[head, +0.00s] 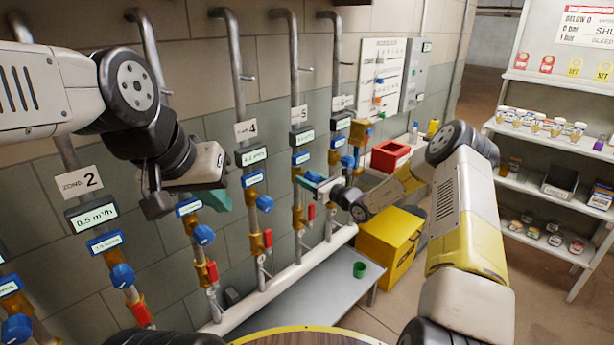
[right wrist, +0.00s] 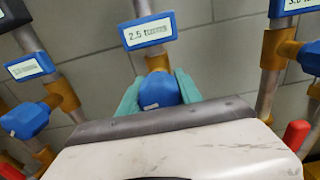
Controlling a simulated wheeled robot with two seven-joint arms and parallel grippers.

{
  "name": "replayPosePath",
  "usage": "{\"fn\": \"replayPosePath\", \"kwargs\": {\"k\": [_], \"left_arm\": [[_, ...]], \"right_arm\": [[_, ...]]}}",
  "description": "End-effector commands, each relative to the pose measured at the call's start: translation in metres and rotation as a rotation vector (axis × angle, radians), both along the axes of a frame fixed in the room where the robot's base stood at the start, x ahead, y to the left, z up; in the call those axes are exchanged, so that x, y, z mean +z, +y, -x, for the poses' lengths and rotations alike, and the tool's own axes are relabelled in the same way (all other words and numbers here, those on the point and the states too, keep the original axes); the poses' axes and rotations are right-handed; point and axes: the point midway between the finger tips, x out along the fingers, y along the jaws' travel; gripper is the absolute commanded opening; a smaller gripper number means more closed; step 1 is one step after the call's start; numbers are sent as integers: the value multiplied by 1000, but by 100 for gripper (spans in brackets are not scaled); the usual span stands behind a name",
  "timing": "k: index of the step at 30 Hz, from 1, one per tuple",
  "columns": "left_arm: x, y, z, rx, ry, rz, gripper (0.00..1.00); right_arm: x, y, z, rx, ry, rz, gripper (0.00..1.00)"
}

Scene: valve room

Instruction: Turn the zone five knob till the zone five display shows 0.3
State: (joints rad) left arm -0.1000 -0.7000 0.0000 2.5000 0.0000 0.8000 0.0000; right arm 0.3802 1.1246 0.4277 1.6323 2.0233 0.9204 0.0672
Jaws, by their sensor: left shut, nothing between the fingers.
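The zone five display (head: 301,158) is a small blue-framed screen on the pipe under the plate marked 5. In the right wrist view this display (right wrist: 149,32) reads 2.5. The blue zone five knob (right wrist: 161,90) is just below it, on a brass fitting. My right gripper (head: 318,184) is at this knob, with one teal finger on each side, seemingly touching it. The gripper body hides the knob's lower part. My left gripper (head: 216,197) is shut and empty, in front of the wall at the zone 3 pipe, whose label it hides.
Neighbouring pipes carry similar blue knobs, such as the zone 4 knob (head: 264,203), and red valve handles (head: 212,271). A grey bench (head: 330,288) with a green cup (head: 359,269) stands below. A yellow box (head: 388,246), a red bin (head: 390,155) and shelves (head: 545,137) are to the right.

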Motion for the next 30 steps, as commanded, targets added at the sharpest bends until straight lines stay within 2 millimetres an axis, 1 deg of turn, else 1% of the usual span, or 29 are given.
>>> {"fn": "replayPosePath", "kwargs": {"k": [1,4,5,8,15,19,29,30], "left_arm": [[0,0,0,0,0,0,0],[0,0,0,0,0,0,0],[0,0,0,0,0,0,0],[0,0,0,0,0,0,0],[0,0,0,0,0,0,0],[0,0,0,0,0,0,0],[0,0,0,0,0,0,0],[0,0,0,0,0,0,0]], "right_arm": [[0,0,0,-1,0,0,24],[0,0,0,-1,-1,1,4],[0,0,0,-1,-1,1,1],[0,-1,0,-1,13,-13,1],[-1,-1,0,-2,185,-184,1],[0,0,0,-1,255,-253,1],[-1,0,1,-1,274,-272,1],[-1,0,1,-1,274,-272,45]]}}
